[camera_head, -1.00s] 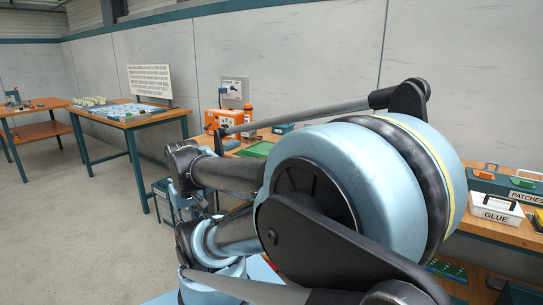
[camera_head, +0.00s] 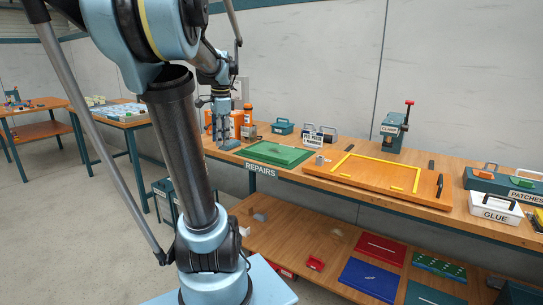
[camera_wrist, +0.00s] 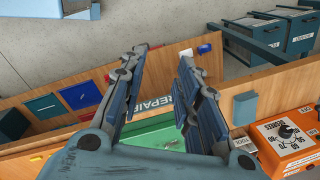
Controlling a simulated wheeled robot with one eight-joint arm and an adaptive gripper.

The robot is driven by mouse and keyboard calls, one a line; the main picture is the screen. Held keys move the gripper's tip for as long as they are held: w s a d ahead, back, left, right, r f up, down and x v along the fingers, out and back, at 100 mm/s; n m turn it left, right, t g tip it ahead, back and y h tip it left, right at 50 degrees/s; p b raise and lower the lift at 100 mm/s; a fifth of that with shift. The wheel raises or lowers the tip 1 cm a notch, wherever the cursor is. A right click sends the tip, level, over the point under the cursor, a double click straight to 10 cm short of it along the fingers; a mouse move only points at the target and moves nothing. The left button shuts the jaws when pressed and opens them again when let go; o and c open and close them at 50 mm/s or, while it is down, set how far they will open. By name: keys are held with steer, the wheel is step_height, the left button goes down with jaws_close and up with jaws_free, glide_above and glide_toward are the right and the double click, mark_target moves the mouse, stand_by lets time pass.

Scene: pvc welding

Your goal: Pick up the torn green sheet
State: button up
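The green sheet (camera_head: 272,154) lies flat on the left part of the workbench, behind the REPAIRS label; a small pale mark near its middle may be the tear. It also shows in the wrist view (camera_wrist: 150,132), low between my fingers and partly hidden by my gripper. My gripper (camera_head: 224,144) hangs over the bench's left end, to the left of the sheet. In the wrist view my gripper (camera_wrist: 163,57) has its two fingers spread apart with nothing between them. I cannot tell its exact height over the bench.
An orange welder unit with a dial (camera_wrist: 287,140) stands close to my right finger. A yellow-marked orange board (camera_head: 375,177), a clamp (camera_head: 392,130), a GLUE box (camera_head: 494,210) and a PATCHES box (camera_head: 505,184) are to the right. Coloured sheets (camera_head: 370,279) lie on the lower shelf.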

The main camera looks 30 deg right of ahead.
steer(key=w+d+r+m, duration=0.2)
steer(key=d+m, duration=0.4)
steer(key=d, duration=0.5)
steer(key=w+d+r+m, duration=0.25)
steer(key=d+m, duration=0.35)
steer(key=d, duration=0.6)
steer(key=f, duration=1.1)
steer(key=shift+w+a, duration=0.35)
steer(key=shift+w+a+f, duration=0.1)
steer(key=shift+f, duration=1.35)
steer(key=shift+w+a+f, duration=0.1)
steer(key=shift+f, duration=1.35)
steer(key=shift+c, duration=0.2)
jaws_close()
